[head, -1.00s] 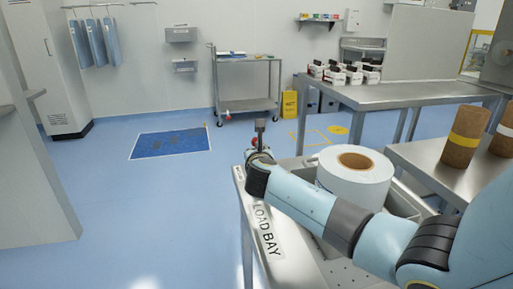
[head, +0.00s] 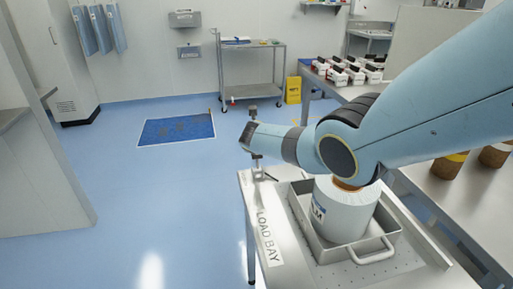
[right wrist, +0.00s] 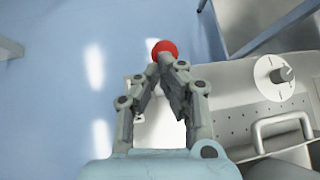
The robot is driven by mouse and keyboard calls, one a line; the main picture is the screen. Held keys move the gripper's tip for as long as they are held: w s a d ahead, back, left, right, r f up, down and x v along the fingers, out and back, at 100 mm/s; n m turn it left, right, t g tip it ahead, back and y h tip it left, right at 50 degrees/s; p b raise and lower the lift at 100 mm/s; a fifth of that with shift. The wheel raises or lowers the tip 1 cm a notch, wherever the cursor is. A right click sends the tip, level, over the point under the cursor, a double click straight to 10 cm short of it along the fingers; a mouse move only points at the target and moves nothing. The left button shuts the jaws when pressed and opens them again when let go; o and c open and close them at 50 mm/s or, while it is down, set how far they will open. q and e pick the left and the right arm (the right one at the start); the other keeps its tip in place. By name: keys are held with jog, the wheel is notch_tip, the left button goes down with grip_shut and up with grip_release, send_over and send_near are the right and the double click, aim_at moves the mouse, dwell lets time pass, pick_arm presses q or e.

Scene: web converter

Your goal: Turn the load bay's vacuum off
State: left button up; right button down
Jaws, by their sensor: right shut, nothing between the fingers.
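The load bay (head: 268,240) is a metal table with a LOAD BAY label, front centre in the head view. My right arm reaches over it to its far left corner. In the right wrist view my right gripper (right wrist: 168,62) is shut and empty. A red round knob (right wrist: 164,47) shows just past its fingertips; whether they touch it I cannot tell. A white disc with a grey turning handle (right wrist: 273,77) is on the bay to the right of the gripper. Neither knob nor disc shows in the head view, where my arm covers that area. My left gripper is out of view.
A metal tray (head: 395,228) with a handle holds a large white roll (head: 345,212) on the bay. A metal table (head: 460,195) with brown rolls stands to the right. The blue floor (head: 150,205) to the left is clear.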

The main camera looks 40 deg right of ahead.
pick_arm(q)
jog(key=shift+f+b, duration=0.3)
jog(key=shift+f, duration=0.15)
pick_arm(e)
jog(key=shift+w+d, duration=0.35)
jog(key=shift+w, duration=0.2)
pick_arm(q)
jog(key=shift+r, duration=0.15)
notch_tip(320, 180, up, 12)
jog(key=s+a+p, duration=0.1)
jog(key=p, duration=1.1)
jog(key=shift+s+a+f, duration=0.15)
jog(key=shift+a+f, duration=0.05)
pick_arm(e)
jog(key=v, duration=1.3)
jog(key=shift+r, duration=0.65)
jog(key=shift+w, duration=0.15)
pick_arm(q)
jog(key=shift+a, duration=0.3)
